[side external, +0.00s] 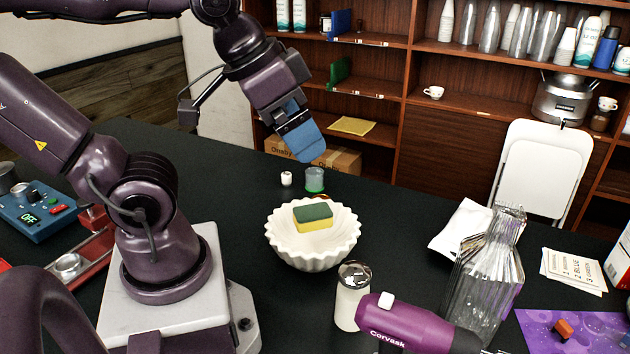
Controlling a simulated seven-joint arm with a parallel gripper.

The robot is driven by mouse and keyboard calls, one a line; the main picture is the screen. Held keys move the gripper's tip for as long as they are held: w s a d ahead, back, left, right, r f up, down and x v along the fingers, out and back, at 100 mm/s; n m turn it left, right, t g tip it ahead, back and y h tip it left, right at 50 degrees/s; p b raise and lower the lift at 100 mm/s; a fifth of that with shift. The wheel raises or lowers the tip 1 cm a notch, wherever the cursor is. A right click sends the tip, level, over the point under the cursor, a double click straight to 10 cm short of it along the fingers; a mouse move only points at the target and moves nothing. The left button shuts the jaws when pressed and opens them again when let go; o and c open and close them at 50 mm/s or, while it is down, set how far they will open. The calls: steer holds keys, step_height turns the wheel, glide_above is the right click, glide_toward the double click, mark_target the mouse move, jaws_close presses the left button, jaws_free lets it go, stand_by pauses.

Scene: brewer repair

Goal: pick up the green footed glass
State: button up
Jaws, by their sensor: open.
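The green footed glass is most likely the small clear cup with a green base (315,180), standing on the black table behind the white bowl. My gripper (306,150) hangs just above it and a little to its left in the picture. The blue fingers of my gripper point down at the glass. They look apart from it, though the fingertips overlap the space close over its rim. The gap between the fingers is not clear from this side. Nothing shows held in my gripper.
A fluted white bowl (283,246) with a yellow and green sponge (312,218) stands in front of the glass. A small white container (286,178) is close to its left. A shaker jar (352,295), purple tool (415,325) and ribbed glass carafe (482,285) stand nearer the camera.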

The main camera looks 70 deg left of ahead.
mark_target(313, 171)
steer(key=c, duration=0.4)
steer(key=shift+o, duration=0.2)
steer(key=shift+f, duration=0.1)
steer(key=w+a+f+m+g+y, duration=0.25)
steer(key=a+f, duration=0.35)
steer(key=a, duration=0.3)
steer(key=w+a+f+m+g+y, duration=0.2)
steer(key=a+f+m+g+y, duration=0.15)
steer(key=a+f, duration=0.45)
steer(key=w+a+f+m+g+y, duration=0.3)
steer(key=a+f+y, duration=0.15)
steer(key=a, duration=0.45)
steer(key=w+a+f+m+t+y, duration=0.3)
steer(key=w+a+m+t, duration=0.3)
steer(key=m, duration=0.4)
steer(key=shift+g, duration=0.7)
steer(key=f, duration=0.5)
steer(key=w+a+f, duration=0.1)
steer(key=f, duration=0.1)
steer(key=shift+w+f, duration=0.1)
steer(key=shift+f, duration=0.3)
steer(key=shift+x, duration=3.8)
